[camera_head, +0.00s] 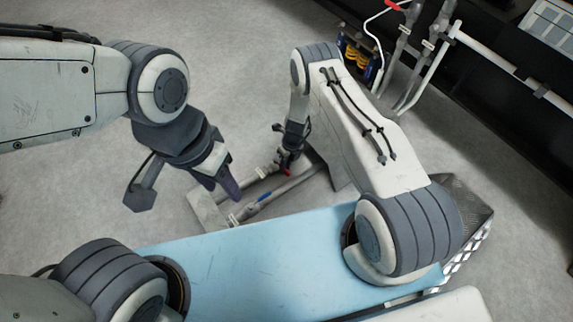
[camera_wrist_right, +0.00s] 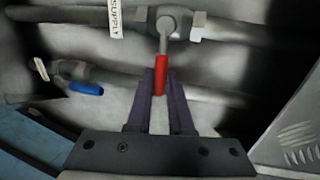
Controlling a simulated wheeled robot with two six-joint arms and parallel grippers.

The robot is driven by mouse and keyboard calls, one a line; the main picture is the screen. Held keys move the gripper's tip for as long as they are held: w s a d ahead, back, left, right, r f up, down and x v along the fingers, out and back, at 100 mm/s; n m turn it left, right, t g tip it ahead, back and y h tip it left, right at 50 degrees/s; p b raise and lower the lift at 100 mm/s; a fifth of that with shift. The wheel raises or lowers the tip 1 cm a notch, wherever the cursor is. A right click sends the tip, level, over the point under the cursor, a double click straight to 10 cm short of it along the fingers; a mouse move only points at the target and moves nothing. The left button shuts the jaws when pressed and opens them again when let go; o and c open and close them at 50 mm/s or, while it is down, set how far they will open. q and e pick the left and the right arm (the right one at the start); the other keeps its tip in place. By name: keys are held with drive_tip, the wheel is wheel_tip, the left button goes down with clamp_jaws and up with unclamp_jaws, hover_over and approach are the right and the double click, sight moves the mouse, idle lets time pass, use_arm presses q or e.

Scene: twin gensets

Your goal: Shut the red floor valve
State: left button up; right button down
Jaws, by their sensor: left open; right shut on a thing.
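The red valve handle (camera_wrist_right: 160,74) sits on a valve body (camera_wrist_right: 172,22) on a floor pipe. In the right wrist view it points across its pipe, toward me. My right gripper (camera_wrist_right: 158,84) is shut on the red handle, with its dark purple fingers on either side. In the head view only a bit of the red handle (camera_head: 287,172) shows below my right gripper (camera_head: 289,160). My left gripper (camera_head: 230,186) is open and empty, above the floor left of the pipes.
A second valve with a blue handle (camera_wrist_right: 86,88) is on the neighbouring pipe, its handle lying roughly along it. A "SUPPLY" tag (camera_wrist_right: 116,18) hangs by the red valve. Standing pipes (camera_head: 408,60) are at the upper right. Grey floor (camera_head: 235,70) is clear between my arms.

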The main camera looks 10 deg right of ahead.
drive_tip(key=shift+w+a, duration=0.1)
drive_tip(key=shift+w, duration=0.15)
drive_tip(key=c, duration=0.8)
unclamp_jaws()
drive_tip(key=shift+s, duration=0.15)
drive_tip(key=r+p, duration=0.1)
drive_tip(key=r, duration=0.2)
drive_tip(key=d+r+p, duration=0.1)
drive_tip(key=r+p, duration=0.1)
drive_tip(key=r, duration=0.2)
drive_tip(key=d+r+p, duration=0.1)
drive_tip(key=r+p, duration=0.1)
drive_tip(key=r, duration=0.1)
drive_tip(key=shift+w+r, duration=0.2)
drive_tip(key=shift+w, duration=0.2)
